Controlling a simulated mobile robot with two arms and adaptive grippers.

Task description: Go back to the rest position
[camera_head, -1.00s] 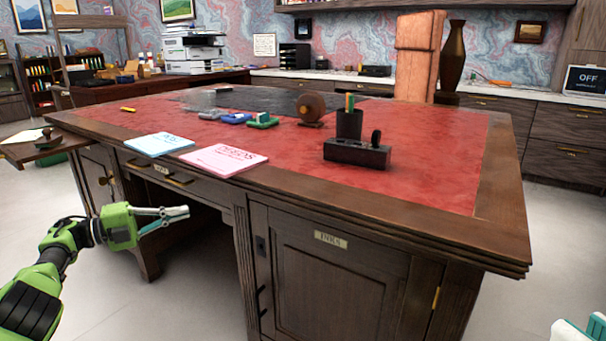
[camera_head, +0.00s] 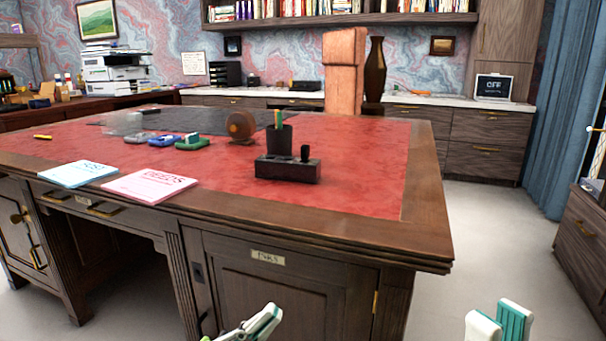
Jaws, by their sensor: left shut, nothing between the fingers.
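My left gripper (camera_head: 256,325) shows at the bottom edge, left of centre, in front of the desk's cabinet door. Its light fingers with green parts are shut and empty. My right gripper (camera_head: 499,325), white and teal, shows only in part at the bottom right, over the floor and clear of the desk. Neither gripper touches anything that I can see.
The large wooden desk (camera_head: 428,222) with a red leather top fills the middle. On it are a blue pad (camera_head: 78,174), a pink pad (camera_head: 149,187), a dark pen holder (camera_head: 279,141) and a dark block (camera_head: 287,169). Floor is free at right, before a drawer cabinet (camera_head: 581,240).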

